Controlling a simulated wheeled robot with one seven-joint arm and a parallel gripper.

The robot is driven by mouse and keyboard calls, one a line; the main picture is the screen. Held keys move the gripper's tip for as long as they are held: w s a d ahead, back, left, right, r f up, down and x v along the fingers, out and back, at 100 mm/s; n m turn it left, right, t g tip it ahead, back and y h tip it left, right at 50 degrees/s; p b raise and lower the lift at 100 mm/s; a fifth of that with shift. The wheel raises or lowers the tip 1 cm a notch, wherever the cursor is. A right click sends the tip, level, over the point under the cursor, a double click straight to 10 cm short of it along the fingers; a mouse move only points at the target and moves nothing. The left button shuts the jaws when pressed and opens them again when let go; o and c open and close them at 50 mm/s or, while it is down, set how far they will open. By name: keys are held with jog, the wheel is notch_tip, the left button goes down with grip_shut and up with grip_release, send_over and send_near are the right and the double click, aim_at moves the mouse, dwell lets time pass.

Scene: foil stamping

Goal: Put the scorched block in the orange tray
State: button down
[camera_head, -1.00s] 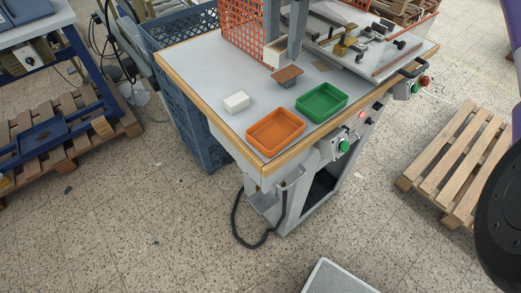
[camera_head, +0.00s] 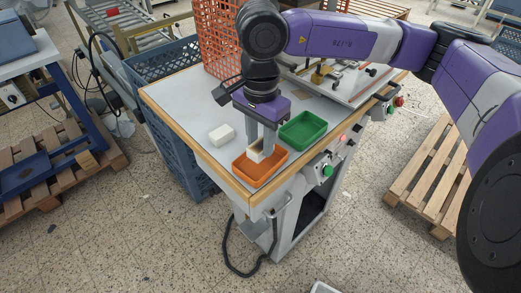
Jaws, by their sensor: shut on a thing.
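The orange tray (camera_head: 243,172) sits at the near corner of the bench, at centre in the head view. My gripper (camera_head: 262,143) points down over its back part, shut on a cream block with a darker brown patch, the scorched block (camera_head: 255,155). The block is at or just above the inside of the tray; I cannot tell whether it touches the floor. My fingers hide part of it. A plain white block (camera_head: 221,134) lies on the bench left of the tray.
A green tray (camera_head: 303,130) stands right behind the orange one. An orange mesh crate (camera_head: 217,45) and a stamping fixture (camera_head: 335,75) stand farther back. The grey bench top (camera_head: 185,95) is clear at left. Buttons line the bench front.

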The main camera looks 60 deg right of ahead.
aim_at(261, 144)
jog(key=shift+f, duration=2)
jog(key=shift+f, duration=0.15)
jog(key=c, duration=1.3)
grip_release()
jog(key=shift+r+p, duration=0.3)
jog(key=shift+p, duration=0.1)
jog(key=shift+r+b, duration=0.3)
jog(key=shift+r, duration=0.05)
notch_tip(261, 144, up, 11)
jog(key=shift+r+b, duration=0.1)
jog(key=shift+b, duration=0.9)
